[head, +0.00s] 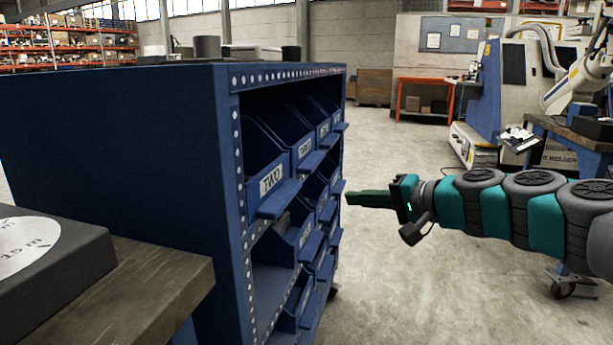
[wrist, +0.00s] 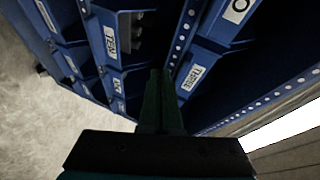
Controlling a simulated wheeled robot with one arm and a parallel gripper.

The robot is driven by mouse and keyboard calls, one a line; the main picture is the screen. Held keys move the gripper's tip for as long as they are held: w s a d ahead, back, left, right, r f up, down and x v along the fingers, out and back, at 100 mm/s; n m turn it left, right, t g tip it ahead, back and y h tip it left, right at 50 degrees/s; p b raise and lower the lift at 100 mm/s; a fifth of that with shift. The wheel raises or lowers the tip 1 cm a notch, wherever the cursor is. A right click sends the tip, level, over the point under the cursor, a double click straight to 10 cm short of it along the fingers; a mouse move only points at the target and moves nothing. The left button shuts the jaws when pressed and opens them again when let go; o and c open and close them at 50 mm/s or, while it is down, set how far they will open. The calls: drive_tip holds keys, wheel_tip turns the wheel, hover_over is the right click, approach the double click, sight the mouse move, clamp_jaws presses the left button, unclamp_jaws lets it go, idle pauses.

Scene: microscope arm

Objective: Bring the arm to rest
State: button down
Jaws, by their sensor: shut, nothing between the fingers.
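My arm (head: 505,207) reaches in from the right edge of the head view, stretched out roughly level. My gripper (head: 348,198) is at its left end, with its green fingers together and nothing between them. The fingertips point at the open front of a blue bin shelf (head: 225,150), close to the bins; I cannot tell whether they touch. In the wrist view the shut fingers (wrist: 158,78) point toward the shelf front, with labelled bins on both sides.
A blue bin (head: 272,180) labelled "TWO" sits in the upper row, with several others behind and below. A wooden bench (head: 150,290) carries a dark box (head: 60,275) at the lower left. Open concrete floor (head: 400,290) lies under my arm. A white-and-blue machine (head: 500,90) stands at the back right.

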drive_tip(key=s+a+f+n+g+h+p, duration=0.1)
drive_tip(key=s+a+f+n+g+h, duration=0.2)
drive_tip(key=s+f, duration=0.45)
drive_tip(key=s+a+f+n+g+h, duration=0.15)
drive_tip(key=s+a+f+g, duration=0.3)
drive_tip(key=s, duration=0.55)
drive_tip(key=s+d+f+g+h, duration=0.1)
drive_tip(key=s+d+f+h, duration=0.1)
drive_tip(key=s, duration=0.4)
drive_tip(key=s+d+f+g+h+p, duration=0.1)
drive_tip(key=s+d+f+g+h, duration=0.1)
drive_tip(key=s+d+f, duration=0.3)
drive_tip(key=s+d+f+n+g+h, duration=0.1)
drive_tip(key=s+d+f, duration=0.3)
drive_tip(key=s, duration=0.4)
drive_tip(key=shift+d+h, duration=0.75)
drive_tip(key=shift+h, duration=0.1)
drive_tip(key=shift+s, duration=0.1)
